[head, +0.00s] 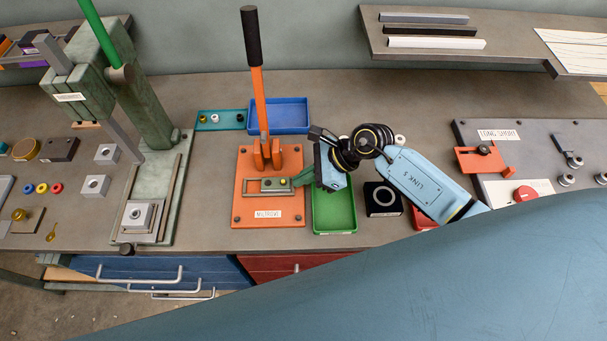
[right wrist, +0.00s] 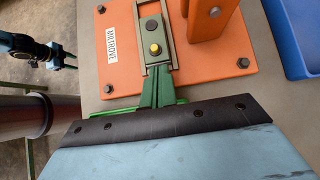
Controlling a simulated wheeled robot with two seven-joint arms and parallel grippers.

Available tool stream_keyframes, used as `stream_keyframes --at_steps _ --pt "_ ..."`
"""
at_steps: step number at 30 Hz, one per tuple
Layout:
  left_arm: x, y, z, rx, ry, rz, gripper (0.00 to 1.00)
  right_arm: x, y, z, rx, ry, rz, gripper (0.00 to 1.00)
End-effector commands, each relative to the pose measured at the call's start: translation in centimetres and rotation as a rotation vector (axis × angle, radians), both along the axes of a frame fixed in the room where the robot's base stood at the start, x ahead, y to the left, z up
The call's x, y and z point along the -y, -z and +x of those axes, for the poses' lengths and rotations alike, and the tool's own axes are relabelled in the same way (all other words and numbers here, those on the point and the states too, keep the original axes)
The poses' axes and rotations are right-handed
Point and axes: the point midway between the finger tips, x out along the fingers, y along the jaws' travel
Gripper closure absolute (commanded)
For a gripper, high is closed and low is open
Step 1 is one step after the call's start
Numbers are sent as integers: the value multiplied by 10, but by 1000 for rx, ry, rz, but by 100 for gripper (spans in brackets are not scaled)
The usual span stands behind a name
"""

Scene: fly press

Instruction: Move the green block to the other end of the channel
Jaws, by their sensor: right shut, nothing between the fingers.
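The green block (right wrist: 151,36) with a yellow knob sits in the narrow channel (head: 250,187) on the orange plate. In the head view the block (head: 285,182) is at the channel's right end. My right gripper (head: 298,181) comes in from the right, with its green fingers low at that end. In the right wrist view my right gripper (right wrist: 160,72) is shut and empty, its tips close to the block's near side. I cannot tell whether they touch it. A small blue and green part at the left of the wrist view looks like my left gripper (right wrist: 66,57); its fingers are unclear.
The orange plate (head: 248,215) carries a tall lever (head: 260,100) just behind the channel. A green tray (head: 334,229) lies under my right wrist, and a blue tray (head: 278,116) stands behind. A green press (head: 150,110) stands to the left.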

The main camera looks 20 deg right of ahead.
Motion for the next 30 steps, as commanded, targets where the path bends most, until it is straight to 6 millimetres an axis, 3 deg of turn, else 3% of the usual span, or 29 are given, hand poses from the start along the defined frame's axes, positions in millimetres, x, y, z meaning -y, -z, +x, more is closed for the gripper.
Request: stream_keyframes --at_steps 8,18,30 --pt "0 2 0 0 0 0 55 -4 0 2 2 -2 0 100" --pt "0 14 0 1 0 0 55 -41 1 12 2 -1 1 100" --pt "0 14 1 2 0 1 55 -42 1 11 -2 -1 2 100"
